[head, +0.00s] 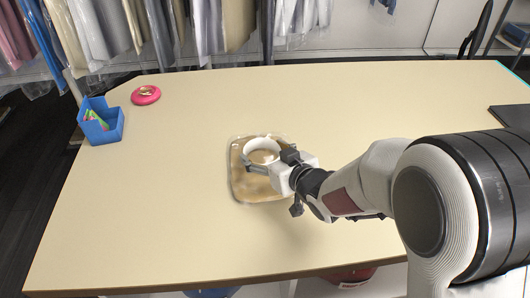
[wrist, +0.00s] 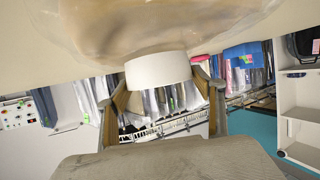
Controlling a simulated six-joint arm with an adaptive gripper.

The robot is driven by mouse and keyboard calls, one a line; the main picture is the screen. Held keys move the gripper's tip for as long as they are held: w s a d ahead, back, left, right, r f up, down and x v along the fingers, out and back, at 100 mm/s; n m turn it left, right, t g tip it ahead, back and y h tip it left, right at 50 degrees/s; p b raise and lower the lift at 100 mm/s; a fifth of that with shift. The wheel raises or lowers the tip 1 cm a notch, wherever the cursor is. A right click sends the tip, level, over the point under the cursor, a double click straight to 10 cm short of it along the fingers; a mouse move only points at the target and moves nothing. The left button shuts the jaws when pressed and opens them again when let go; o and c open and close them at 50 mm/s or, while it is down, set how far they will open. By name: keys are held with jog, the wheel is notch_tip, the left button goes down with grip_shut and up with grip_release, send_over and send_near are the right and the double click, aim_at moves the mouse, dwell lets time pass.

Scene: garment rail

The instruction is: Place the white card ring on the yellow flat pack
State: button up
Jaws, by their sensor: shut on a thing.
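The white card ring (head: 262,144) is held between the fingers of my gripper (head: 267,160), over the yellow flat pack (head: 246,187). The pack is a tan-yellow square in clear plastic, lying flat on the table. In the wrist view the ring (wrist: 158,70) sits between the two fingertips of my gripper (wrist: 160,80), its edge against or very near the wrapped pack (wrist: 140,30). I cannot tell whether the ring touches the pack. My gripper hides the pack's right side in the head view.
The pale table (head: 180,220) is clear around the pack. A blue bin (head: 101,128) with small coloured items and a pink round object (head: 145,95) stand at the far left. A dark flat object (head: 512,117) lies at the right edge. Garments hang behind the table.

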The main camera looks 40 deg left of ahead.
jog(key=shift+f, duration=0.1)
jog(key=o, duration=0.8)
jog(key=shift+v, duration=6)
